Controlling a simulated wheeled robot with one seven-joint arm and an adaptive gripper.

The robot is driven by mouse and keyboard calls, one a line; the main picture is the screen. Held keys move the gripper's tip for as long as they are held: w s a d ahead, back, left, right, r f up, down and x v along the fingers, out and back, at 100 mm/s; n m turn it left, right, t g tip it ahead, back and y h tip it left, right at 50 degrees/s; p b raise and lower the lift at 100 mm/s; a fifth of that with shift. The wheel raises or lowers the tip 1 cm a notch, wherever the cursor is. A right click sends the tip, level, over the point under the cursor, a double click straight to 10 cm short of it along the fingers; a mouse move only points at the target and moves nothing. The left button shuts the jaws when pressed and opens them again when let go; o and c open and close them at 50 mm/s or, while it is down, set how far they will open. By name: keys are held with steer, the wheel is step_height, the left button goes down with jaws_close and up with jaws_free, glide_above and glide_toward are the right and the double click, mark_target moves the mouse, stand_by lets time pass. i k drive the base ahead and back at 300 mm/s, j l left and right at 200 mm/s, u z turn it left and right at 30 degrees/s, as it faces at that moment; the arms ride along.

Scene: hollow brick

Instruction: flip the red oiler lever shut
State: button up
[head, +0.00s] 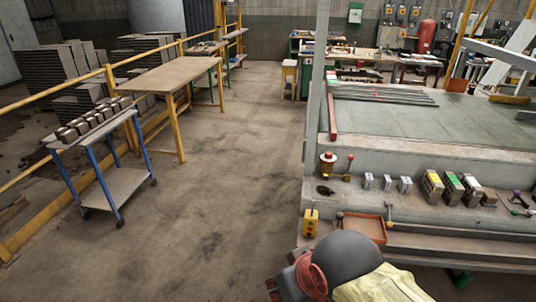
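The oiler (327,165), a small reddish-brown pot with a pale band, stands on the concrete ledge right of the grey post. Just right of it, a small lever with a red knob (350,158) stands about upright on a brass-coloured base. I cannot tell how it joins the oiler. My arm's rounded dark grey part shows at the bottom, with a yellow sleeve and a red ring. The dark end at its left seems to be my gripper (283,287), cut by the lower edge. It is well below and apart from the lever. Its fingers cannot be made out.
A yellow button box (310,222) and a shallow orange tray (362,228) sit on the lower step, beside another lever (389,212). A blue-legged cart (115,185) stands left. The middle floor is clear.

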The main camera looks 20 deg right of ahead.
mark_target(351, 156)
steer(key=i+j+u, duration=0.2)
steer(key=i+u, duration=0.2)
steer(key=i+j+u, duration=0.1)
steer(key=i+u, duration=0.3)
steer(key=i+z, duration=0.35)
steer(key=i+j+z, duration=0.15)
steer(key=z, duration=0.2)
steer(key=i+z, duration=0.15)
steer(key=z, duration=0.3)
steer(key=i+z, duration=0.15)
steer(key=z, duration=0.3)
steer(key=i+j+z, duration=0.1)
steer(key=z, duration=0.35)
steer(key=i+j+z, duration=0.15)
steer(key=z, duration=0.3)
steer(key=i+j+z, duration=0.15)
steer(key=z, duration=0.3)
steer(key=i+j+z, duration=0.15)
steer(key=z, duration=0.2)
steer(key=i+j+z, duration=0.1)
steer(key=j+z, duration=0.2)
steer(key=i+j+z, duration=0.1)
steer(key=j+z, duration=0.25)
